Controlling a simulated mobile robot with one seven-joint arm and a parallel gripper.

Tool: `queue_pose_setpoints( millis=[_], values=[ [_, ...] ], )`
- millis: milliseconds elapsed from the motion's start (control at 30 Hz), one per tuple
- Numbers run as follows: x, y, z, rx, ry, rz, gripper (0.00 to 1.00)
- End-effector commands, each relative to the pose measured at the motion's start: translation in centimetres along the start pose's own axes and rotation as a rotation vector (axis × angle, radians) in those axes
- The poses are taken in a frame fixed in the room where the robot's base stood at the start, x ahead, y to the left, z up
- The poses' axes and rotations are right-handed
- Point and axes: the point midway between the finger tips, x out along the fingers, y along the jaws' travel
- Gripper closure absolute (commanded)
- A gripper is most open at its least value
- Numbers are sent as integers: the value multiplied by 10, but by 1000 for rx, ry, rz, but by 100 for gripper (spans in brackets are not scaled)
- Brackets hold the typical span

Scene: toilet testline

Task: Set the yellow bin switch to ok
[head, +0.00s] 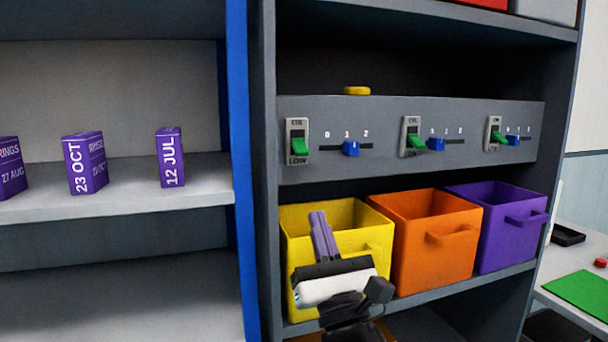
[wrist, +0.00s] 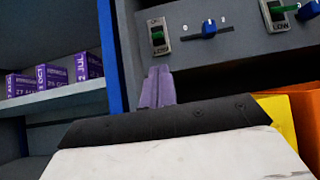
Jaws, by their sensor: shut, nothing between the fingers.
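A switch with a green lever (head: 299,147) sits on the grey panel (head: 390,112) above the yellow bin (head: 352,214). Its lever lies toward the lower label, which reads LOW; the upper label is too small to read surely. The switch also shows in the wrist view (wrist: 158,36), above my fingertips. My gripper (head: 317,214) is shut and empty, its purple fingers pointing up in front of the yellow bin, below the switch and apart from it. In the wrist view the closed fingers (wrist: 157,72) stand under the panel.
A blue slider (head: 351,149) is just right of the switch. Two more green switches (head: 415,141) and (head: 497,137) sit further right, above the orange bin (head: 414,256) and the purple bin (head: 489,254). A yellow disc (head: 357,90) rests on the panel top. A blue post (head: 239,150) stands left.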

Motion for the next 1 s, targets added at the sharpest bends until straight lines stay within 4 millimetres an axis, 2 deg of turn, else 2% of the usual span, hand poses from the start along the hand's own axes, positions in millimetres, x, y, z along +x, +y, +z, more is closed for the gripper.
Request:
queue_pose_setpoints(
  millis=[167,500,633,800,1000],
  values=[
    [12,0,2,2,0,1,100],
    [69,1,4,4,0,2,100],
    [87,1,3,4,-1,2,100],
    [99,0,1,1,-1,1,100],
    [100,0,0,1,-1,0,100]
  ],
)
